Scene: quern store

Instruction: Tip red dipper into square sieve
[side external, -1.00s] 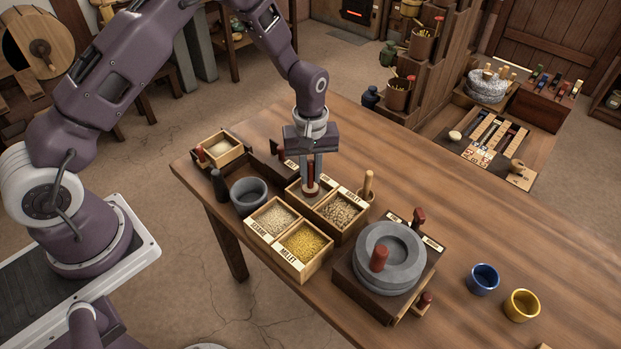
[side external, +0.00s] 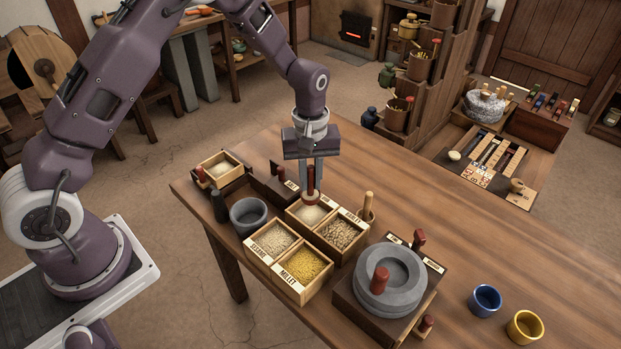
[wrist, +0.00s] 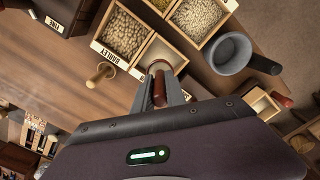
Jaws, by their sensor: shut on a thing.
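My gripper (side external: 311,178) is shut on the upright red handle of the red dipper (side external: 310,184). The dipper's round bowl, with something pale in it, hangs at or just above the back bin (side external: 294,216) of the grain box; the exact gap is hard to judge. In the wrist view the dipper (wrist: 159,88) sits between the fingers (wrist: 160,92), its bowl over that bin. A small square wooden frame with a pale floor (side external: 221,166), seemingly the square sieve, stands at the table's far left corner; it also shows in the wrist view (wrist: 264,104).
Bins of barley (side external: 341,234), sesame (side external: 272,240) and millet (side external: 304,266) adjoin. A grey bowl (side external: 249,216) with a dark handle stands between them and the square frame. A stone quern (side external: 390,281), blue cup (side external: 485,300) and yellow cup (side external: 525,326) are right.

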